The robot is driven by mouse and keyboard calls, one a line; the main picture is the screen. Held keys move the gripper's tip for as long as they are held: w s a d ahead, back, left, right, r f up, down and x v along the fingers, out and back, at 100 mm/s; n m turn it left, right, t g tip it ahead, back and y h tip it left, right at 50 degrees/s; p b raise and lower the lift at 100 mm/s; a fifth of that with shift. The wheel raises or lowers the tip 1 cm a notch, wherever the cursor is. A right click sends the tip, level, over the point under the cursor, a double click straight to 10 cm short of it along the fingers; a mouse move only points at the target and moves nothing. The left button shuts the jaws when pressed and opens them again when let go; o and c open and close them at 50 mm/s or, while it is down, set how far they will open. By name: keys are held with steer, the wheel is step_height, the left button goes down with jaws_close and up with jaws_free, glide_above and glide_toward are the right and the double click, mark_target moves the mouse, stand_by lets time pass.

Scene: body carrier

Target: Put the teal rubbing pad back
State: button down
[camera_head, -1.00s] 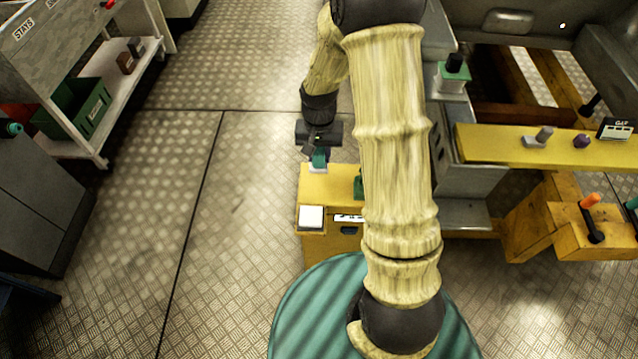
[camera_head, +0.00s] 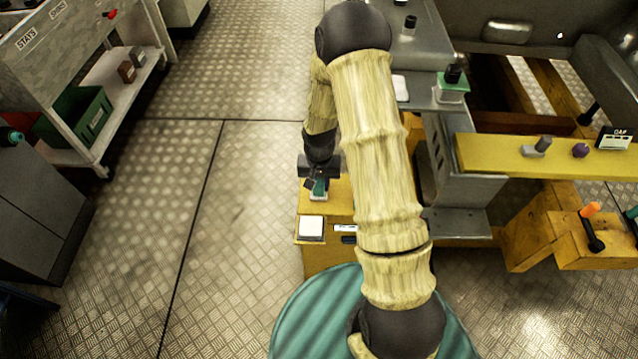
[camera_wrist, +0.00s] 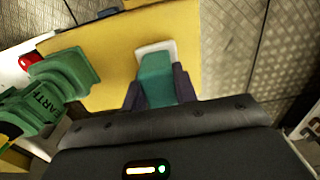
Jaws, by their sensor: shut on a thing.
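The teal rubbing pad (camera_head: 320,187) has a teal grip above a pale sole. My gripper (camera_head: 319,182) is shut on its teal grip, over the left part of the yellow stand top (camera_head: 340,198). In the wrist view the teal grip (camera_wrist: 156,80) sits between the dark fingers (camera_wrist: 157,92), with the pale sole (camera_wrist: 157,48) showing beyond it against the yellow top (camera_wrist: 105,48). I cannot tell whether the sole touches the top. A white square (camera_head: 311,228) lies at the stand's near left corner.
A green block with lettering (camera_wrist: 62,75) stands beside the yellow top in the wrist view. My arm hides part of the stand. A green-and-white block with a black knob (camera_head: 452,84) stands on the grey machine. Open floor lies left of the stand.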

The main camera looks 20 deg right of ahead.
steer(key=shift+f, duration=0.35)
steer(key=c, duration=1.1)
jaws_free()
steer(key=shift+f, duration=0.2)
step_height(320, 180, up, 18)
steer(key=shift+w+d+f+b, duration=0.2)
steer(key=shift+f+b, duration=0.05)
steer(key=shift+b, duration=0.1)
